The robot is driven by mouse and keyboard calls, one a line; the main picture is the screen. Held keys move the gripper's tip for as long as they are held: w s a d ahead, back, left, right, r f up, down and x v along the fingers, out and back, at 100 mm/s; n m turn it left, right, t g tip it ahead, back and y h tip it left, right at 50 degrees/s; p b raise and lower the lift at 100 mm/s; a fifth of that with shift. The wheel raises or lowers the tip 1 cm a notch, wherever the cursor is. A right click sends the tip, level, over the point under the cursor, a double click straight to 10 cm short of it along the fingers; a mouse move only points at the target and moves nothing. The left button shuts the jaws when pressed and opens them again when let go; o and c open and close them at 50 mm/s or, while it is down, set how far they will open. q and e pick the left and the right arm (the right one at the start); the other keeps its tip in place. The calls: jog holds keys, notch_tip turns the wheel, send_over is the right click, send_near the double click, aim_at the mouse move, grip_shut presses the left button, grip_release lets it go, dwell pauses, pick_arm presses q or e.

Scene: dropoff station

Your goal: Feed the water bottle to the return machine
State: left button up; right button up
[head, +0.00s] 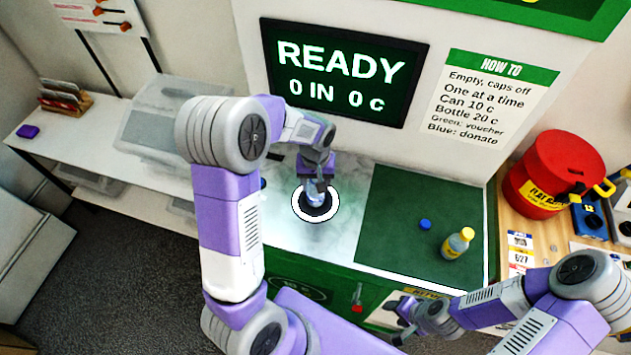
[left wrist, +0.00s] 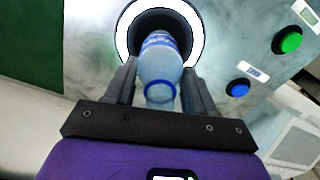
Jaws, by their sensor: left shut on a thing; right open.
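The water bottle (left wrist: 160,70) is clear with a blue label and no cap on its neck. My left gripper (left wrist: 160,88) is shut on it, and the bottle's far end points into the round dark opening (left wrist: 180,22) with a lit white ring. In the head view the left gripper (head: 318,180) is over the ring (head: 300,216) of the return machine (head: 348,238), and mostly hides the bottle (head: 314,196). The screen (head: 342,73) reads READY, 0 IN, 0 c. My right gripper (head: 405,318) is open at the machine's front, apart from the bottle.
A yellow-capped bottle (head: 457,243) and a blue cap (head: 425,224) stand on the green mat (head: 400,210). Green (left wrist: 288,41) and blue (left wrist: 238,88) buttons are beside the opening. A red drum (head: 556,170) is at the right.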

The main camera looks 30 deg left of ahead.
pick_arm(q)
jog(key=shift+f+b, duration=2.4)
jog(key=shift+f, duration=0.4)
dwell(1.9)
jog(key=o, duration=1.4)
